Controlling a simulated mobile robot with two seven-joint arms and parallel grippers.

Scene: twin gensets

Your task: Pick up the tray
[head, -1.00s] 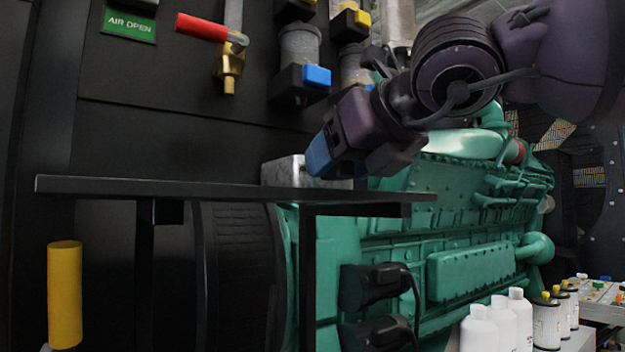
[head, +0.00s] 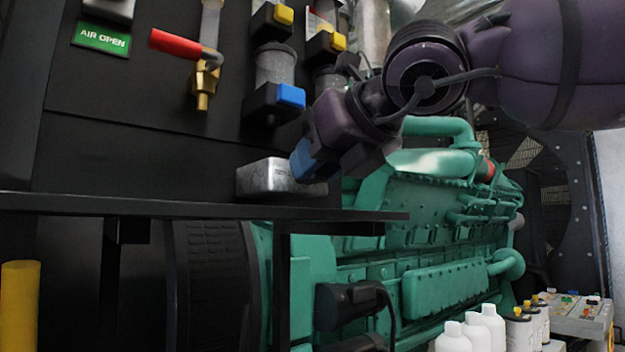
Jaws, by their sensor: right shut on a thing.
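The tray (head: 268,179) is a small silver metal box-like piece, seen from the side just above the black shelf (head: 180,205). Its lower edge shows just over the shelf's front edge; I cannot tell whether it touches the shelf. My right gripper (head: 304,163), with a blue fingertip, comes down from the upper right and is shut on the tray's right end. The gripper hides part of that end. My left gripper is not in view.
A black panel with a red-handled valve (head: 176,41), filter units (head: 275,85) and an AIR OPEN sign (head: 102,37) stands behind. A green engine (head: 430,230) fills the right. White bottles (head: 470,330) stand lower right, a yellow cylinder (head: 19,305) lower left.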

